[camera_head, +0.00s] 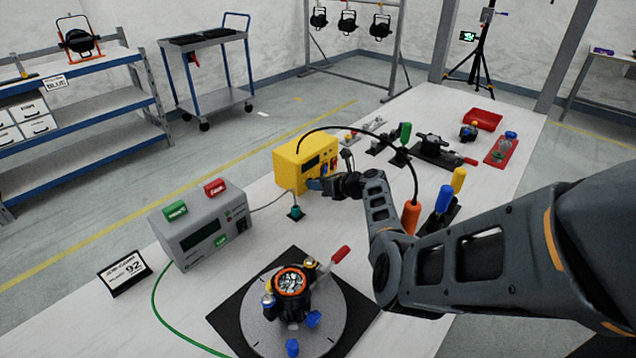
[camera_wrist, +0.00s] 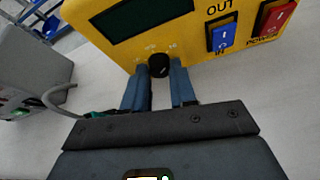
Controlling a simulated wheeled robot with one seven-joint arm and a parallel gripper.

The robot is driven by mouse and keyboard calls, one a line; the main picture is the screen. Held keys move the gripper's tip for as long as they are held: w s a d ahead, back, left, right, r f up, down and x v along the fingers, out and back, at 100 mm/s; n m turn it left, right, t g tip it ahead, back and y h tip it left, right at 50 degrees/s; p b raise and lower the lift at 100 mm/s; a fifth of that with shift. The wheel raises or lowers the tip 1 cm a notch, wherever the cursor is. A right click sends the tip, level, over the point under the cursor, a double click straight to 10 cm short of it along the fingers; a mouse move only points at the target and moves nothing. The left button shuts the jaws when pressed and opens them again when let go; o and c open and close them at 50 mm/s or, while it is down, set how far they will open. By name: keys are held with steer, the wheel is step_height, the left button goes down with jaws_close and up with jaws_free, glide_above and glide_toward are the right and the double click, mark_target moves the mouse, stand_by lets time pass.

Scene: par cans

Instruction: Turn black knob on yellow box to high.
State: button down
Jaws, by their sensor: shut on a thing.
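The yellow box (camera_head: 290,170) stands on the white table, left of my arm in the head view. In the wrist view the yellow box (camera_wrist: 100,12) fills the top, with a dark display panel and a black knob (camera_wrist: 159,65) low on its front face. Small white marks sit above the knob; they are too small to read, and I cannot tell where the knob points. My gripper (camera_wrist: 160,74) has its blue fingers on both sides of the knob, shut on it. In the head view my gripper (camera_head: 318,184) is at the box's front, and the knob is hidden.
A blue switch (camera_wrist: 221,34) and a red power switch (camera_wrist: 272,18) sit right of the knob. A grey box (camera_head: 205,228) stands left of the yellow box. A round fixture (camera_head: 291,285) is in front, and an orange-handled tool (camera_head: 411,215) stands close behind my arm.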

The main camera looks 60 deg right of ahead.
steer(key=c, duration=0.9)
jaws_free()
steer(key=shift+f, duration=0.1)
